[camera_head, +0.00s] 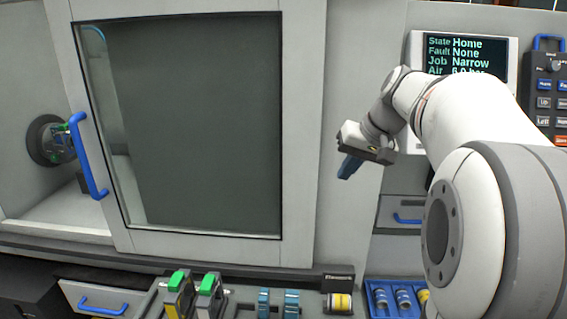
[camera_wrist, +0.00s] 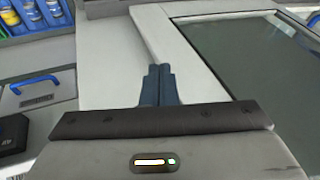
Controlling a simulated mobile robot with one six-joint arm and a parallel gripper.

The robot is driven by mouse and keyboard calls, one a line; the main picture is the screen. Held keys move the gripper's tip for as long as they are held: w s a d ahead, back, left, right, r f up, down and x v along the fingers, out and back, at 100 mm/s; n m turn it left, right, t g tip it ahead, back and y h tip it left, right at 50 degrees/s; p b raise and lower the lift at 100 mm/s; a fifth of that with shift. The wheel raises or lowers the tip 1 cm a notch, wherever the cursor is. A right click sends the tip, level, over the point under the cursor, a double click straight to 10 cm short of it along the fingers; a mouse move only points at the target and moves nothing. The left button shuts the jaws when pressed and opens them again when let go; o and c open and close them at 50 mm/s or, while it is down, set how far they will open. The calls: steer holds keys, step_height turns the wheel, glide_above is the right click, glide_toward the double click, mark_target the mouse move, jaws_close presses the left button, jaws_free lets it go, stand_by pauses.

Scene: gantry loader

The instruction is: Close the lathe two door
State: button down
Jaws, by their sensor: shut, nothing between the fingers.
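The lathe door (camera_head: 298,130) is a grey sliding frame with a dark window. It stands partly open, with a gap at its left where the chuck (camera_head: 50,140) and inner bay show. Its blue handle (camera_head: 88,156) is on the left edge of the door. My gripper (camera_head: 347,168) is in front of the machine, to the right of the door window and far from the handle. In the wrist view my gripper (camera_wrist: 159,72) is shut and empty, with the door window (camera_wrist: 250,50) to its right. The handle is not in the wrist view.
A status screen (camera_head: 465,55) and a button panel (camera_head: 552,95) are at the right. Below the door are green-topped holders (camera_head: 178,283), a blue tray (camera_head: 395,297) with small cylinders, and drawers with blue handles (camera_head: 103,307). The space before the door looks clear.

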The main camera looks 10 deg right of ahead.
steer(key=w+d+r+t+y, duration=0.1)
steer(key=w+d+r, duration=0.35)
steer(key=d, duration=0.25)
steer(key=w+a+f+p, duration=0.1)
steer(key=w+a+f, duration=0.5)
steer(key=a+f, duration=0.1)
steer(key=shift+w+f, duration=0.4)
steer(key=shift+f, duration=0.1)
